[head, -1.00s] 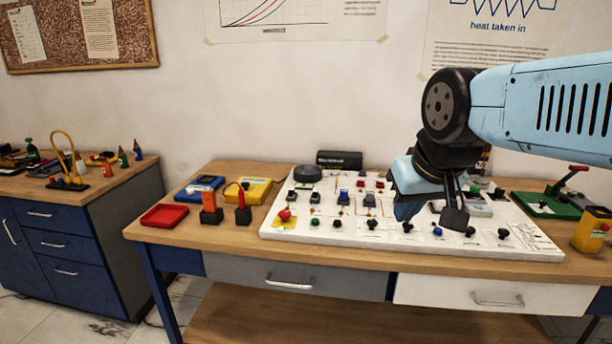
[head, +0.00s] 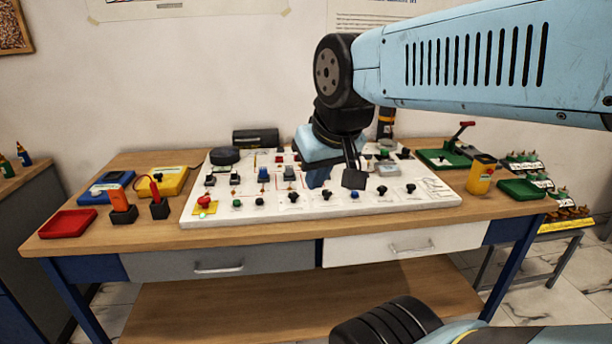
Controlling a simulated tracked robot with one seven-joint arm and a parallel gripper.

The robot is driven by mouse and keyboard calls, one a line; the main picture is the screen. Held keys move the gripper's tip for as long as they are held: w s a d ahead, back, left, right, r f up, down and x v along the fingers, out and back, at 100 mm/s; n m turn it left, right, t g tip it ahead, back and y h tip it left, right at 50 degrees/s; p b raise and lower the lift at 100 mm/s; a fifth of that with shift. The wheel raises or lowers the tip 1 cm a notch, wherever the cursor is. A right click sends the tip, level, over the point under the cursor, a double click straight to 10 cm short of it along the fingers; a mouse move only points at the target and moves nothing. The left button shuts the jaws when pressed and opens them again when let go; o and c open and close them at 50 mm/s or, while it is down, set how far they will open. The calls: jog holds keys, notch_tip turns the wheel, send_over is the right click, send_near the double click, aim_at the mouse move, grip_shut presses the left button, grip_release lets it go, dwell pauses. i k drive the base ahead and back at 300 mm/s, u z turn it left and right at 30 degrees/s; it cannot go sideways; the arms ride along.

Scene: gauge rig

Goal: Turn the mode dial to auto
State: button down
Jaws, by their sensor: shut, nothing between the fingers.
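A white control panel (head: 225,217) lies on the wooden bench. Small dials and buttons run along its front, including black knobs near the middle and right (head: 381,191). The labels are too small to read, so I cannot tell which control is the mode dial or where it points. My gripper (head: 353,179) hangs over the right-centre of the panel, pointing down, with its dark fingers shut and empty. It hides part of the panel behind it. I cannot tell whether the fingertips touch anything.
A red button (head: 205,201) on a yellow base sits at the panel's front left. A red tray (head: 68,223) and blue and yellow meters (head: 163,181) stand farther left. The bench's front strip is clear.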

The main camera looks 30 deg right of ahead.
aim_at(381, 189)
jog(key=u, duration=0.9)
jog(key=k, duration=1.15)
jog(key=z, duration=1)
jog(key=i, duration=1)
jog(key=u, duration=0.05)
